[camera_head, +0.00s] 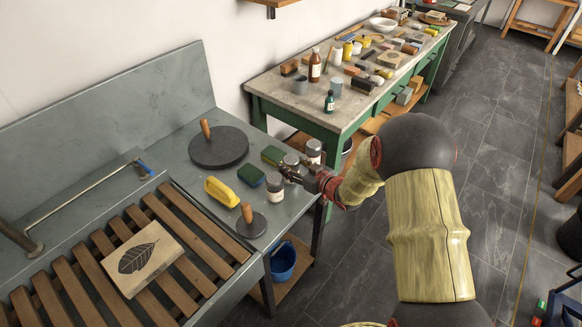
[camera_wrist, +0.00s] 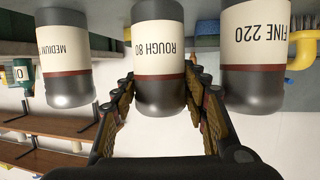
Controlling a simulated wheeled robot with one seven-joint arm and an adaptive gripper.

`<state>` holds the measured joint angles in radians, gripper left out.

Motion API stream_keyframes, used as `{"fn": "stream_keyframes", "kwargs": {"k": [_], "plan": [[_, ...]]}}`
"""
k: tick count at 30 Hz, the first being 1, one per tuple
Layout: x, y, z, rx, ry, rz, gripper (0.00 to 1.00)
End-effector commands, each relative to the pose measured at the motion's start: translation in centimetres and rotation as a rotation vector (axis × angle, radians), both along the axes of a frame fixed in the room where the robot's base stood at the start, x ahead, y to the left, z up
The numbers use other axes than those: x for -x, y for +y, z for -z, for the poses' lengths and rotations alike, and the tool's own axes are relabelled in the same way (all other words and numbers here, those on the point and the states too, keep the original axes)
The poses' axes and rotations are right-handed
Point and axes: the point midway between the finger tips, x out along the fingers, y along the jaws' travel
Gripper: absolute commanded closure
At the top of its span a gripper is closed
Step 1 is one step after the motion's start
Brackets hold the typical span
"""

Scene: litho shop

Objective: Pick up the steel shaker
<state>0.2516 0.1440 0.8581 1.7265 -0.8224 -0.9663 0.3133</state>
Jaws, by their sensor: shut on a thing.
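Three similar dark-capped steel shakers with cream labels stand in a row at the right end of the grey counter. The middle one, marked ROUGH 80 (camera_wrist: 160,50), is between the fingers of my gripper (camera_head: 287,172), which is shut on it. It also shows in the head view (camera_head: 291,160), partly hidden by the gripper. The shaker marked FINE 220 (camera_wrist: 255,45) and the one marked MEDIUM (camera_wrist: 66,60) flank it closely. In the head view the near shaker (camera_head: 275,188) and the far shaker (camera_head: 314,149) stand apart from the held one. I cannot tell whether the held one is off the counter.
A cluttered green bench (camera_head: 268,96) stands behind. A blue bucket (camera_head: 283,262) sits below.

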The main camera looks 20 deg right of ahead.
Motion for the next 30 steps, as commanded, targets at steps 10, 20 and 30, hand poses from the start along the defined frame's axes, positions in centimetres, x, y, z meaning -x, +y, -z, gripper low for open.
{"fn": "stream_keyframes", "kwargs": {"k": [10,20,30], "plan": [[2.3,0.3,-5.6,0.001,-0.004,0.0,0.86],[7.6,0.9,-9.8,0.0,-0.002,0.001,0.86],[12.4,1.5,-11.8,0.0,-0.002,0.001,0.86]]}}
